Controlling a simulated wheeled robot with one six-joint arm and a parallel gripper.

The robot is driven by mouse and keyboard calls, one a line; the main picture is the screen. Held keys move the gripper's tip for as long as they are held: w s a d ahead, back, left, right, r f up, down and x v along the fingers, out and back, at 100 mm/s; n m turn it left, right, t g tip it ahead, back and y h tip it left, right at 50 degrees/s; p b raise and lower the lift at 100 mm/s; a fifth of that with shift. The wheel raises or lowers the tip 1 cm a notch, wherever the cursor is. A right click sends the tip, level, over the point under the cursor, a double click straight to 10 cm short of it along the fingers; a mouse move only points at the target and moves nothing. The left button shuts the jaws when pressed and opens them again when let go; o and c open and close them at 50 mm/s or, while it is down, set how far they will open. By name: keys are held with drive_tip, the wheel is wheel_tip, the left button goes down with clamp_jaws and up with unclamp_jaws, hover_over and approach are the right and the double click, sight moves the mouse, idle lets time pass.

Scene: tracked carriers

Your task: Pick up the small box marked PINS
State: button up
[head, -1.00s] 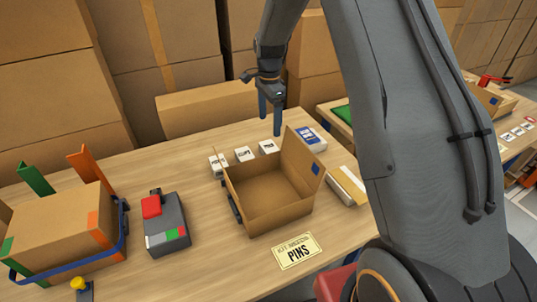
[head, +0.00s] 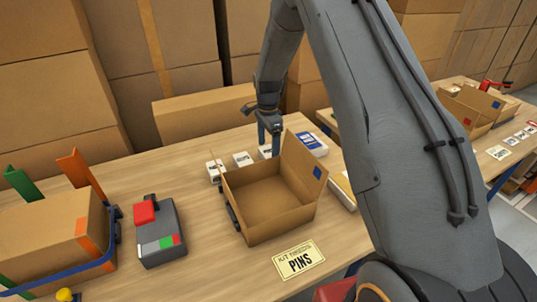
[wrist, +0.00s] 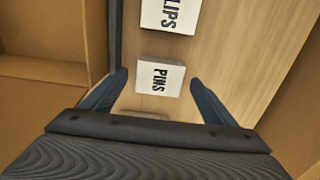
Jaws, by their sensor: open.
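The small white box marked PINS (wrist: 160,77) lies on the table in the wrist view, its dark lettering facing up. My gripper (head: 268,146) points down over the row of small white boxes behind the open carton and is open. In the wrist view its fingertips (wrist: 158,80) appear on either side of the PINS box, with gaps and nothing held; their height above it is unclear. In the head view the small boxes' lettering is too small to read, so I cannot tell which is PINS.
A white box marked CLIPS (wrist: 171,14) lies close beyond PINS. An open brown carton (head: 262,229) stands in front of the row, with a PINS sign (head: 299,260) on the table before it. A blue-marked white box (head: 313,144) lies to the right.

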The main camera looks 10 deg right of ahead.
drive_tip(key=shift+f+p, duration=0.4)
drive_tip(key=shift+f, duration=1.05)
drive_tip(key=c, duration=1.2)
drive_tip(key=shift+r, duration=0.15)
